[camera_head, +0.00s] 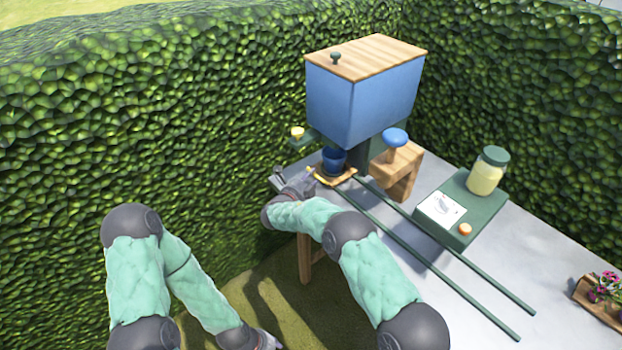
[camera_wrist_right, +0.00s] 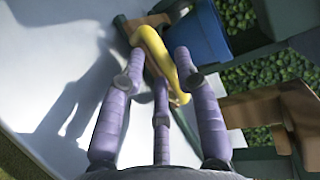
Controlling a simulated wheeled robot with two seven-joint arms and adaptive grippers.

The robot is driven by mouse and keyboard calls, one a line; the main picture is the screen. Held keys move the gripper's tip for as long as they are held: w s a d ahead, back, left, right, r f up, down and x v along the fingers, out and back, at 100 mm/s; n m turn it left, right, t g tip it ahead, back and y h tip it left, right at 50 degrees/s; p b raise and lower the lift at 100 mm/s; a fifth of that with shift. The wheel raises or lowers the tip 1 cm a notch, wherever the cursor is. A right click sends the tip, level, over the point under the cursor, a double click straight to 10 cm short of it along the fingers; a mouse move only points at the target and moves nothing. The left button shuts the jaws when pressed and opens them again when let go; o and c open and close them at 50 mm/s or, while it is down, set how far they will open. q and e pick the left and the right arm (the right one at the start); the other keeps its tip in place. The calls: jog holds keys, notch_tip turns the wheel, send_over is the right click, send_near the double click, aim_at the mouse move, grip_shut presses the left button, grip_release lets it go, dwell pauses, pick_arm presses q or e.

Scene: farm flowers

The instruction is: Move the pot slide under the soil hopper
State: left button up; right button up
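The pot slide (camera_head: 347,180) is a wood-coloured tray at the far end of two dark green rails, with a blue pot (camera_head: 334,160) standing upright on it. The blue soil hopper (camera_head: 350,105) with a wooden lid rises just behind and above the pot. My right gripper (camera_head: 311,178) is at the slide's left side. In the right wrist view its fingers close around the slide's yellow handle (camera_wrist_right: 155,55), and the blue pot (camera_wrist_right: 198,38) is just beyond. My left gripper (camera_head: 272,342) is low at the bottom edge, away from the table, its fingers mostly cut off.
The rails (camera_head: 440,270) run toward the front right over the grey table (camera_head: 545,255). A wooden block with a blue knob (camera_head: 395,138) stands right of the slide. A green stand (camera_head: 462,205) holds a jar (camera_head: 487,172). A flower box (camera_head: 603,295) is at the right edge. Hedges enclose the back.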

jog(key=shift+s+r, duration=0.1)
jog(key=v, duration=1.2)
dwell(0.4)
